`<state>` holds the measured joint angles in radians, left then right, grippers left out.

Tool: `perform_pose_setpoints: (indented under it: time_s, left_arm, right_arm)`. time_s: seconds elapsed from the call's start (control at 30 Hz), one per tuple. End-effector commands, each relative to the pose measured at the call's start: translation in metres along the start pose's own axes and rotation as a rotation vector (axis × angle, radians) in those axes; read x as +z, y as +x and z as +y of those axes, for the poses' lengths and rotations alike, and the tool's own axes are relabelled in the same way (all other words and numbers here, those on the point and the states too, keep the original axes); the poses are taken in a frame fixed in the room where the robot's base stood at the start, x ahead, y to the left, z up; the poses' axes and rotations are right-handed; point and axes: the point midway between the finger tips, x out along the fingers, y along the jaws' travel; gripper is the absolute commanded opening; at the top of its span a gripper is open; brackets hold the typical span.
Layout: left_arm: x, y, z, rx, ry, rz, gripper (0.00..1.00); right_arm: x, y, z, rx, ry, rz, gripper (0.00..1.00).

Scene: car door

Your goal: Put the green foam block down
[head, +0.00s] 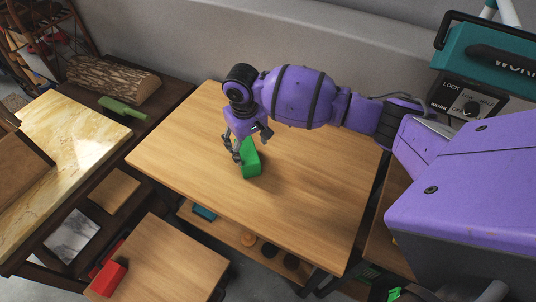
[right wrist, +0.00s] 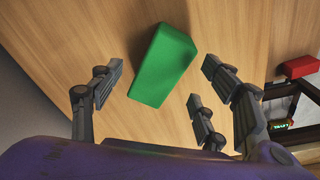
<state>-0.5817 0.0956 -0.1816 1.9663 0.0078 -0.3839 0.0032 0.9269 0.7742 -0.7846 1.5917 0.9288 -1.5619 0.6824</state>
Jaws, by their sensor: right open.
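The green foam block (head: 250,160) rests on the wooden table (head: 310,190), near the middle of its top. In the right wrist view the green foam block (right wrist: 163,65) lies ahead of the fingers, with wood grain on both sides of it. My right gripper (head: 237,148) is just beside and above the block in the head view. In the right wrist view my right gripper (right wrist: 155,90) has its fingers spread wide, with visible gaps between them and the block. My left gripper is not in view.
A lower wooden table (head: 165,262) with a red block (head: 108,278) stands at the front left. The table top around the block is clear.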

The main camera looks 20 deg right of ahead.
Motion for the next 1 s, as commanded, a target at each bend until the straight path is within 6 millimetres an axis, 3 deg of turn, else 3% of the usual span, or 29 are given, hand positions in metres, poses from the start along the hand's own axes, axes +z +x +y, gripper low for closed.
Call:
perform_pose_setpoints:
  time_s: [0.13,0.37,0.8,1.0]
  left_arm:
    - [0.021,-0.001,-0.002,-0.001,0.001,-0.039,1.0]
    - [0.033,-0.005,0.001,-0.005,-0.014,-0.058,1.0]
    - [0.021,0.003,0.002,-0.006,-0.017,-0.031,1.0]
    - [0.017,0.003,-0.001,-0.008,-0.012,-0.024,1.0]
  right_arm:
    - [-0.012,0.002,-0.003,-0.019,0.193,0.047,0.69]
    - [-0.014,0.019,-0.005,-0.024,0.254,0.047,0.69]
    - [-0.02,0.075,-0.009,-0.023,0.251,0.049,0.69]
    - [-0.021,0.078,-0.009,-0.024,0.249,0.052,0.69]
